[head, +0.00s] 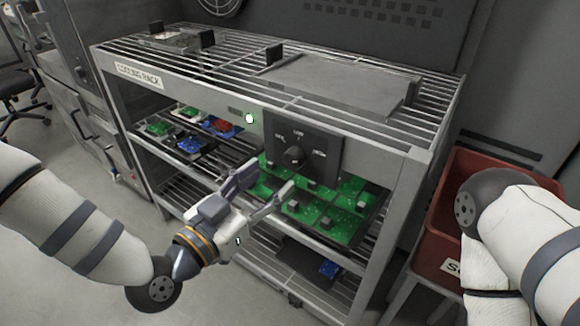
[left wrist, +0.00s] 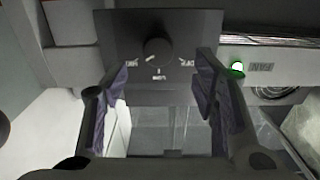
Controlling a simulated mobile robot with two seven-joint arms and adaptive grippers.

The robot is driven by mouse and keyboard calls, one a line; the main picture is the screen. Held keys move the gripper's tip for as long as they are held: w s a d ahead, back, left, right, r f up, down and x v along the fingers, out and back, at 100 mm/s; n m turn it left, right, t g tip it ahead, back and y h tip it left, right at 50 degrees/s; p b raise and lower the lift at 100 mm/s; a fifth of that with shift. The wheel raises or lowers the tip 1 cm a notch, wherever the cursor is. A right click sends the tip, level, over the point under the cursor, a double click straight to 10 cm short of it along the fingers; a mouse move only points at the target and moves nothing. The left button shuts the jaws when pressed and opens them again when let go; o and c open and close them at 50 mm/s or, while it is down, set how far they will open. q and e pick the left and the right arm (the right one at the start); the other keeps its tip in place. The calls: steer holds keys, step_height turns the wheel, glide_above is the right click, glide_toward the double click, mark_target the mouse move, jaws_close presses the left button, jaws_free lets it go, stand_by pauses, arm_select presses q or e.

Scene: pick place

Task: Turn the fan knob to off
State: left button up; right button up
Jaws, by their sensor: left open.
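The dark round fan knob (head: 294,156) sits on a black panel (head: 324,150) at the front of the cooling rack. The labels around it appear to read OFF, LOW and HIGH. The left wrist view shows the knob (left wrist: 158,48) upside down, with a pale mark on its HIGH side; I cannot tell for certain where the knob points. My left gripper (head: 270,178) is open and empty, just in front of and below the knob, not touching it. In the left wrist view its fingers (left wrist: 163,68) spread to either side of the knob. My right gripper is out of frame.
A green light (head: 250,118) glows beside the panel, near a FAN label (left wrist: 261,67). The cooling rack (head: 184,97) has green circuit boards (head: 340,222) on a shelf under the panel. A red bin (head: 437,232) stands at the right, behind my right arm.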

mark_target(291, 163)
arm_select(q)
steer(key=x, duration=0.6)
steer(key=shift+d+f, duration=0.1)
steer(key=shift+d, duration=0.1)
steer(key=c, duration=1.2)
